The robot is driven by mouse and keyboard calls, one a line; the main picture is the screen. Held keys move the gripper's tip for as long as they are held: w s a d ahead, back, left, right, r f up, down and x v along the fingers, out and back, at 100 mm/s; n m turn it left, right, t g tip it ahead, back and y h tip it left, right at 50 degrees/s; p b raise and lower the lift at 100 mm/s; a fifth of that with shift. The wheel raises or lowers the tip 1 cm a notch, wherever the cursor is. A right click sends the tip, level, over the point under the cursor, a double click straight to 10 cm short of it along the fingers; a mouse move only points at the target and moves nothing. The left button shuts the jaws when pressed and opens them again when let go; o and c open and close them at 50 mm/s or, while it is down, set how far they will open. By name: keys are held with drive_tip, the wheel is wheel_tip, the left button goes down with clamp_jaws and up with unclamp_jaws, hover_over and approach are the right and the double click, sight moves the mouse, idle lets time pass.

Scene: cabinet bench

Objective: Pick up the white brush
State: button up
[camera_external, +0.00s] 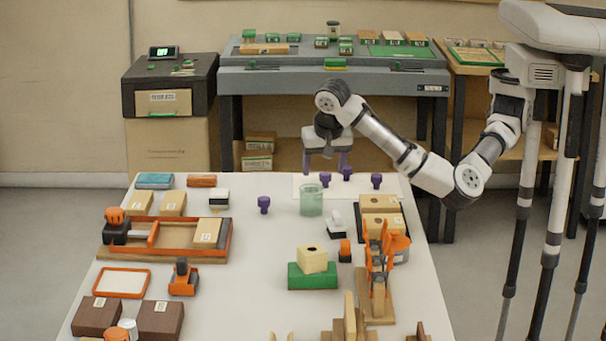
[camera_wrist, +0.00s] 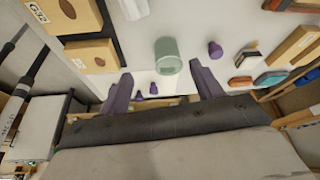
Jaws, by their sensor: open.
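My gripper (camera_external: 325,162) has purple fingers spread apart and hangs above the far edge of the white table, behind the green glass. In the wrist view my gripper (camera_wrist: 160,76) is open, with nothing held between its fingers. A white and dark block-like thing (camera_external: 336,222), possibly the white brush, lies right of and nearer than the glass. Its pale end shows at the top of the wrist view (camera_wrist: 134,9). Another white piece with a dark part (camera_external: 219,198) sits to the left and also shows in the wrist view (camera_wrist: 247,56). I cannot tell for certain which is the brush.
The green glass (camera_external: 311,200) stands near my gripper. Purple pegs (camera_external: 264,204) stand around it. Tan boxes (camera_external: 380,203) and an orange-and-wood stand (camera_external: 378,270) are at the right. A green block with a wooden cube (camera_external: 312,276) stands in front. Bare tabletop lies left of centre.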

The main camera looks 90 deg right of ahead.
drive_tip(key=p, duration=0.1)
approach(337, 213)
drive_tip(key=x, duration=0.6)
drive_tip(key=shift+a+f, duration=0.15)
drive_tip(key=shift+a, duration=0.05)
drive_tip(key=shift+p+x, duration=1.1)
drive_tip(key=shift+x, duration=1.9)
drive_tip(key=shift+d, duration=0.15)
drive_tip(key=shift+c, duration=0.2)
drive_tip(key=c, duration=1)
